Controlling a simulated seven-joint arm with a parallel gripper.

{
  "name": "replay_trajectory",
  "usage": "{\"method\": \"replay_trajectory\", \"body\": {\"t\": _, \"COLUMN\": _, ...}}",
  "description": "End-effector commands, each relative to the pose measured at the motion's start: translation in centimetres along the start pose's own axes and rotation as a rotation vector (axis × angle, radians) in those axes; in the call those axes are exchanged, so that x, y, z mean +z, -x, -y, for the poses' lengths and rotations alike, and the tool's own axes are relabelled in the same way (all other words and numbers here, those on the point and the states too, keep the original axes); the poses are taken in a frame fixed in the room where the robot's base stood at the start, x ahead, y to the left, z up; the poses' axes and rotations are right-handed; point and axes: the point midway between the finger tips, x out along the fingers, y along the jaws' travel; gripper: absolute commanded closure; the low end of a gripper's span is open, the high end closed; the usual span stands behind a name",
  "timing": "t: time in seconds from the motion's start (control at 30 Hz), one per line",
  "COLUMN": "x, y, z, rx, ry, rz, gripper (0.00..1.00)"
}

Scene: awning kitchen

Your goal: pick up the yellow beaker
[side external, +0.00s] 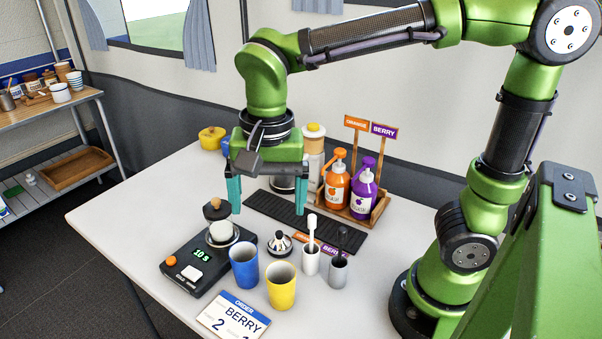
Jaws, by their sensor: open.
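The yellow beaker (281,287) stands upright on the white table near its front edge, with its open top showing. My gripper (263,210) is open and empty above the table. Its two teal fingers point down and are spread wide. In the picture it is above and behind the yellow beaker, and apart from it. A blue beaker (245,267) stands close to the left of the yellow one.
A black scale (196,283) with a lidded jar is at left. White and grey cups (338,270) stand right of the beakers. An order card (234,316) lies in front. Orange (336,188) and purple (364,192) pump bottles stand in a wooden rack behind. The table's left end (120,207) is clear.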

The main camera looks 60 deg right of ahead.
Motion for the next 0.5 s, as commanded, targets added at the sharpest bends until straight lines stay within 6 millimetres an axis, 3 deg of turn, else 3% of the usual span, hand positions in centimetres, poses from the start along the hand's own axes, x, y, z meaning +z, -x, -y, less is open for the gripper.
{"method": "replay_trajectory", "body": {"t": 0.1, "x": -0.1, "y": 0.9, "z": -0.2, "rx": 0.03, "ry": -0.179, "rz": -0.008, "gripper": 0.11}}
{"method": "replay_trajectory", "body": {"t": 0.27, "x": 0.0, "y": 0.3, "z": -0.7, "rx": 0.05, "ry": -0.27, "rz": -0.005, "gripper": 0.11}}
{"method": "replay_trajectory", "body": {"t": 0.5, "x": 0.0, "y": -4.4, "z": -1.0, "rx": 0.053, "ry": -0.271, "rz": -0.005, "gripper": 0.11}}
